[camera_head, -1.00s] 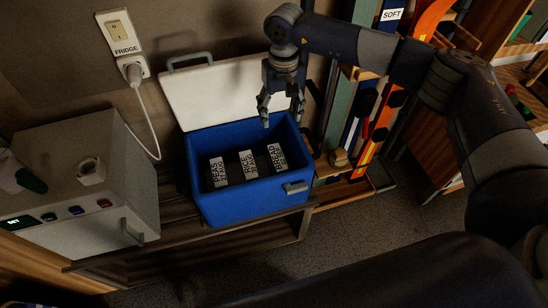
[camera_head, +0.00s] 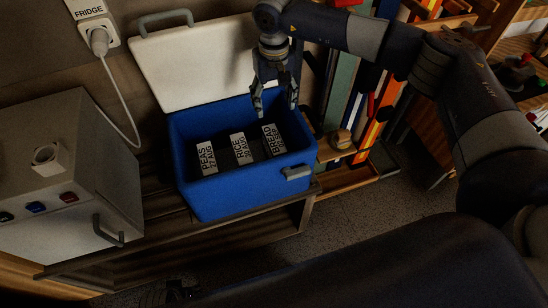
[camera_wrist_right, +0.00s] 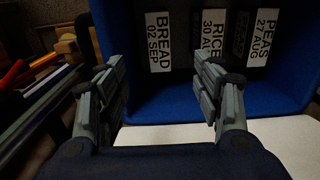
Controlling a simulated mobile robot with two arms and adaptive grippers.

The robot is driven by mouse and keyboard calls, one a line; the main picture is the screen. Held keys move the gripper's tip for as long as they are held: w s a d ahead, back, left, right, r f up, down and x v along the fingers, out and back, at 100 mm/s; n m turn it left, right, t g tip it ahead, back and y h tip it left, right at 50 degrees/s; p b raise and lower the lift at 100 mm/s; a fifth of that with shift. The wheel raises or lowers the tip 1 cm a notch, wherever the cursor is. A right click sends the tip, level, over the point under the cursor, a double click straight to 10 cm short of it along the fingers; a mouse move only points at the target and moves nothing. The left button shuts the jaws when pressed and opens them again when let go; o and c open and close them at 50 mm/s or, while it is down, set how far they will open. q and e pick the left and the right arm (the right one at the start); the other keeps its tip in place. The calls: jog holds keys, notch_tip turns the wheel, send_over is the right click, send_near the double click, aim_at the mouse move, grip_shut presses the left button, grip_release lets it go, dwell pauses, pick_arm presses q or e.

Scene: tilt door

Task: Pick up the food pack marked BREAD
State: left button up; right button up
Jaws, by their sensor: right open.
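The BREAD pack (camera_head: 273,140) stands in the blue cool box (camera_head: 245,190), the rightmost of three packs in the head view. Its white label reads BREAD 02 SEP in the right wrist view (camera_wrist_right: 159,42), where it is at the upper middle. My right gripper (camera_head: 275,104) is open and empty above the box's back rim, near the BREAD pack and apart from it. Its two fingers (camera_wrist_right: 165,100) frame the near rim in the wrist view. A dark piece at the bottom edge of the head view seems to be my left gripper (camera_head: 178,291); its fingers are unclear.
The RICE pack (camera_head: 242,149) and PEAS pack (camera_head: 206,158) stand beside the BREAD pack. The white lid (camera_head: 190,70) is open behind the box. A grey appliance (camera_head: 65,185) stands at left; books and a wooden shelf (camera_head: 345,178) are at right.

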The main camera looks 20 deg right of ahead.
jog(key=b, duration=0.5)
send_near(274, 140)
notch_tip(274, 140, down, 3)
jog(key=b, duration=0.3)
jog(key=shift+r, duration=0.2)
jog(key=shift+f, duration=0.3)
notch_tip(274, 140, down, 5)
jog(key=shift+r+b, duration=0.15)
jog(key=shift+b, duration=0.15)
jog(key=shift+w+d+f+b, duration=0.15)
jog(key=shift+f+b, duration=0.15)
jog(key=shift+f, duration=1.1)
jog(key=shift+w+a+f+b, duration=0.1)
jog(key=shift+f+b, duration=0.15)
jog(key=shift+f, duration=1.1)
pick_arm(q)
notch_tip(274, 140, up, 12)
jog(key=t, duration=0.1)
jog(key=shift+w, duration=0.25)
pick_arm(e)
jog(key=shift+r, duration=0.1)
grip_shut()
